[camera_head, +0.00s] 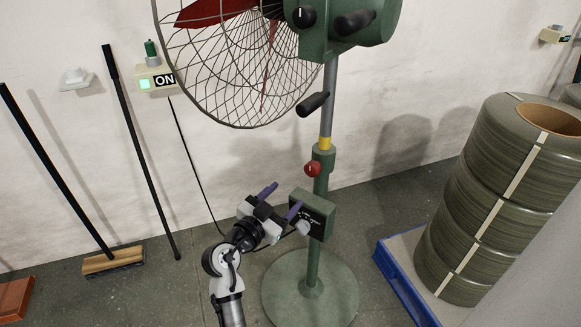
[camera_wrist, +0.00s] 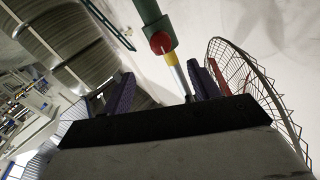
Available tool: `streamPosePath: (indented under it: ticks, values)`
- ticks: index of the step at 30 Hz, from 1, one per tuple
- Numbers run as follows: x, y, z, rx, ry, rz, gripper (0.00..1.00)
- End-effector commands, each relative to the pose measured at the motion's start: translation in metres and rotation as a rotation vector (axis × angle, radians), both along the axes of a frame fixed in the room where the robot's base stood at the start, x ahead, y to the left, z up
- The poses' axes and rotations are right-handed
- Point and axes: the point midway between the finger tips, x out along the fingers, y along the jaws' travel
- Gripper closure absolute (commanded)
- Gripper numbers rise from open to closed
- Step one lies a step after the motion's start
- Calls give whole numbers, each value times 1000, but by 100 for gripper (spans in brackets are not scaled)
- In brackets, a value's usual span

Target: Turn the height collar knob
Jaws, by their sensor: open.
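A pedestal fan stands by the wall, with a red round knob (camera_head: 313,169) on the green collar (camera_head: 323,158) of its pole. The collar sits just below a yellow band and the grey upper tube (camera_head: 327,110). My gripper (camera_head: 281,200) is open and empty, with purple fingers, below and to the left of the knob and apart from it. In the wrist view the red knob (camera_wrist: 160,43) shows beyond the space between the spread fingers (camera_wrist: 162,85). Nothing covers the knob in either view.
A control box (camera_head: 314,215) with a pale knob is on the pole beside my gripper. The fan cage (camera_head: 240,75) and a black handle (camera_head: 312,104) are above.

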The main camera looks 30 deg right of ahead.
Motion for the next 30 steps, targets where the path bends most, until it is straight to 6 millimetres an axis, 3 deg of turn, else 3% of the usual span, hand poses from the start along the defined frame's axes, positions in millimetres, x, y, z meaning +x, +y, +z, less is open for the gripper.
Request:
streamPosePath:
  ticks: [18,24,30]
  values:
    - [43,-104,4,0,-2,5,39]
    - [50,-120,2,-1,-2,7,39]
    - [51,-123,1,-1,-3,8,39]
